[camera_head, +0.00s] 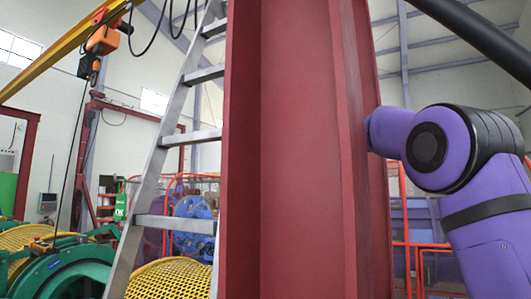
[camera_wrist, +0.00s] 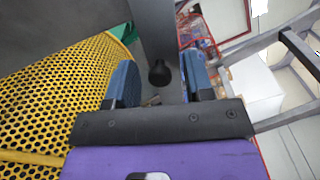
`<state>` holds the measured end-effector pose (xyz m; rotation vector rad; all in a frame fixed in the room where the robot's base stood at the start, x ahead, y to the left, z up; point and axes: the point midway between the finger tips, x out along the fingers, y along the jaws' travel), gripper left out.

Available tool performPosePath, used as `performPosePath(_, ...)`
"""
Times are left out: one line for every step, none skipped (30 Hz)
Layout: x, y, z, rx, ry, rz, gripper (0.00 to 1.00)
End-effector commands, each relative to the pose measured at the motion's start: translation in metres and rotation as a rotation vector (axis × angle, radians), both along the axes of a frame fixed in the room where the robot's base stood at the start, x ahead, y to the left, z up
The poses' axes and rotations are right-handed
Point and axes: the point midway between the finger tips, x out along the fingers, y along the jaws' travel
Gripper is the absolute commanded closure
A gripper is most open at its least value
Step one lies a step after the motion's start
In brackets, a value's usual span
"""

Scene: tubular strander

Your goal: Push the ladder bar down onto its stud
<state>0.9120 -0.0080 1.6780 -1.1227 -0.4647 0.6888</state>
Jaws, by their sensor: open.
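In the wrist view, my gripper (camera_wrist: 159,80) is open, with one blue finger on each side. A grey bar (camera_wrist: 154,28) comes down from the top edge between the fingers, and a dark round knob (camera_wrist: 160,73) shows at its lower end. The knob is in the gap between the fingers, and no finger visibly touches it. I cannot tell for sure whether this is the ladder bar, and I cannot make out the stud. In the head view, a metal ladder (camera_head: 152,160) leans left of the red column, and my gripper is hidden behind that column.
A wide red column (camera_head: 310,150) fills the middle of the head view, with my arm passing behind it. Yellow perforated guards (camera_head: 170,279) and green machinery (camera_head: 75,270) stand low at the left. One yellow guard (camera_wrist: 60,90) fills the left of the wrist view. An orange hoist (camera_head: 103,40) hangs at upper left.

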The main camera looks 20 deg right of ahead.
Motion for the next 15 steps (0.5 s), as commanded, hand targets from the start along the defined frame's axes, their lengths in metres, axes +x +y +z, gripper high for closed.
performPosePath(0.0018,0.0018,-0.0003,0.001,0.001,0.0,0.52)
performPosePath(0.0023,0.0023,-0.0003,0.001,0.0,0.001,0.52)
performPosePath(0.0028,0.0029,-0.0002,0.001,0.0,0.001,0.52)
performPosePath(0.0029,0.0032,-0.0001,0.001,0.0,0.001,0.52)
performPosePath(0.003,0.0033,0.0,0.001,0.0,0.001,0.52)
performPosePath(0.003,0.0033,0.0,0.001,0.0,0.001,0.52)
performPosePath(0.0029,0.0032,0.0,0.001,0.001,0.0,0.52)
performPosePath(0.0029,0.0032,0.0,0.001,0.001,0.0,0.52)
performPosePath(0.0028,0.0031,0.0,0.0,0.0,0.0,0.52)
performPosePath(0.0028,0.0031,0.0,0.0,0.0,0.0,0.52)
performPosePath(0.0028,0.0031,0.0,0.0,0.0,0.0,0.57)
performPosePath(0.0027,0.0031,0.0,0.0,0.0,0.0,0.66)
performPosePath(0.0027,0.0031,0.0,0.0,0.0,0.0,0.73)
performPosePath(0.0027,0.0031,0.0,0.0,0.0,0.0,0.8)
performPosePath(0.0027,0.003,0.0,0.0,0.0,0.0,0.89)
